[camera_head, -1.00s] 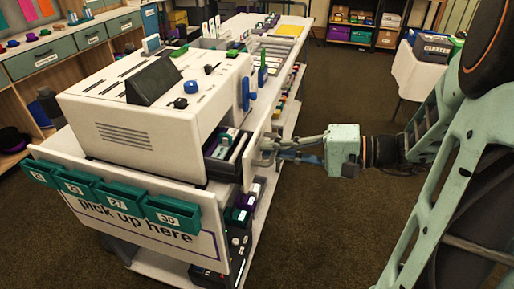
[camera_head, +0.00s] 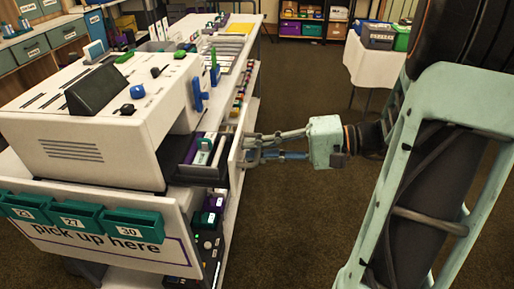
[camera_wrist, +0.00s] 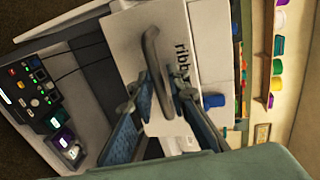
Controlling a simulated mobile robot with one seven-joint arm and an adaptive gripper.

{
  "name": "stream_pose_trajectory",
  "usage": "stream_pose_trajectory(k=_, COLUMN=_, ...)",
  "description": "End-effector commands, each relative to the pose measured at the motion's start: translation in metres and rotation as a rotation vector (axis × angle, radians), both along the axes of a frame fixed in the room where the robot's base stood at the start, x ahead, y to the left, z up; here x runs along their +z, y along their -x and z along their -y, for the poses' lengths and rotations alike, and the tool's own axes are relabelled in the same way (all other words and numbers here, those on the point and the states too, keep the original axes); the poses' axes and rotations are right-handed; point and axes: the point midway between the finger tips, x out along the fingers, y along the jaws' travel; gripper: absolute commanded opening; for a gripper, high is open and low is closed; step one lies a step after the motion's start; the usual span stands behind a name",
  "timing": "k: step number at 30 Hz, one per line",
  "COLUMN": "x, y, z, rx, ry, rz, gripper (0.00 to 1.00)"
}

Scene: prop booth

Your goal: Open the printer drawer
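The printer (camera_head: 100,125) is a cream box with a black sloped panel, on a long white cart at left in the head view. Its drawer (camera_head: 237,150) stands partly out on the right side, showing purple, white and green items inside. In the wrist view the pale drawer front (camera_wrist: 205,75) reads "ribb", the rest hidden. It carries a grey curved handle (camera_wrist: 151,50). My gripper (camera_head: 250,150) is at the drawer front, and its blue-padded fingers (camera_wrist: 163,95) lie on either side of the handle's lower end, close around it.
Green numbered bins (camera_head: 75,215) hang on the cart's front above a "pick up here" sign. A lower shelf with dark devices (camera_head: 208,240) is under the drawer. Carpet (camera_head: 290,220) to the right of the cart is clear. A white table (camera_head: 375,65) stands at back right.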

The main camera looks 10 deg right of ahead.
Motion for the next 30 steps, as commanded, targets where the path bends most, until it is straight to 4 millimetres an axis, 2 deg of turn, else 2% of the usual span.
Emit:
stream_pose_trajectory(k=5, x=0.003, y=0.005, z=0.016, rx=-0.003, ry=0.001, rz=0.000, gripper=0.16)
stream_pose_trajectory(k=12, x=0.014, y=0.022, z=0.064, rx=-0.006, ry=0.001, rz=0.001, gripper=0.16)
stream_pose_trajectory(k=18, x=0.021, y=0.034, z=0.096, rx=-0.004, ry=0.001, rz=0.000, gripper=0.16)
stream_pose_trajectory(k=24, x=0.024, y=0.040, z=0.110, rx=-0.002, ry=0.001, rz=-0.001, gripper=0.16)
stream_pose_trajectory(k=30, x=0.025, y=0.040, z=0.111, rx=-0.001, ry=0.000, rz=-0.001, gripper=0.16)
